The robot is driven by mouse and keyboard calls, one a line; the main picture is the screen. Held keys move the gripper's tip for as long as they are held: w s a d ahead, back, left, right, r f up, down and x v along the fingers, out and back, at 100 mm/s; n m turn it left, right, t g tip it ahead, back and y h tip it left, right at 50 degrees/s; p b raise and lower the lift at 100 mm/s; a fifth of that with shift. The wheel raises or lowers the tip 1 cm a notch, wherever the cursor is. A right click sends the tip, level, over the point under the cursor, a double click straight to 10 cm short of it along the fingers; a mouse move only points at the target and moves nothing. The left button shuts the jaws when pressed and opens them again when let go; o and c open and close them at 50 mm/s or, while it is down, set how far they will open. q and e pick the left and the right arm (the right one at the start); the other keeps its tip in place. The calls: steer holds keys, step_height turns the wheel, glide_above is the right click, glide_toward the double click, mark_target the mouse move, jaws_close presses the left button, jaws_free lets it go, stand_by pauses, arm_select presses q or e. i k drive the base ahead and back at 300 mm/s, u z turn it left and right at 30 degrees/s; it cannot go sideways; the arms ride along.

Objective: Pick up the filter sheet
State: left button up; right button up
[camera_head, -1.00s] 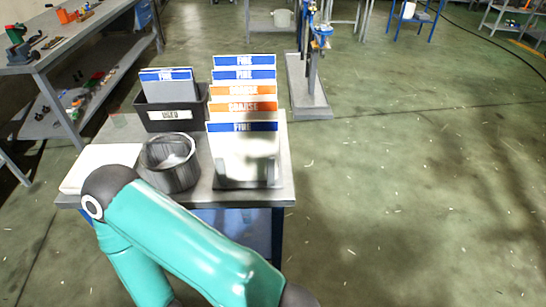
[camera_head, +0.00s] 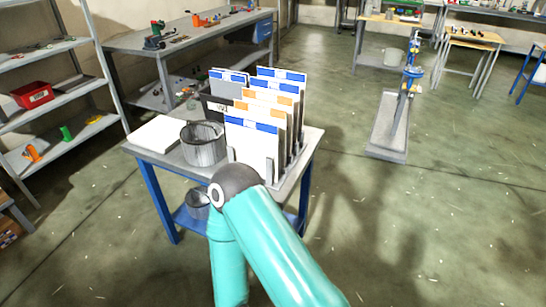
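Several filter sheets stand upright in a grey rack (camera_head: 269,172) on a small table (camera_head: 183,169). The front filter sheet (camera_head: 250,149) is white with a blue top band. Orange-banded sheets (camera_head: 266,97) stand behind it, with more blue-banded sheets (camera_head: 281,74) at the back. The band lettering is too small to read now; a second ago it read FINE on blue and COARSE on orange. A teal arm of mine crosses the bottom centre, its dark joint in front of the table's near edge. Neither gripper is in view.
A dark bin (camera_head: 214,108) with sheets is left of the rack. A metal pot (camera_head: 204,150) and a flat white stack (camera_head: 158,134) share the tabletop; another pot (camera_head: 198,204) is on the lower shelf. A shelving unit (camera_head: 60,90) stands left.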

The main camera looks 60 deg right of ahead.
mark_target(251, 141)
steer(key=z, duration=1)
steer(key=i, duration=0.65)
steer(key=z, duration=0.1)
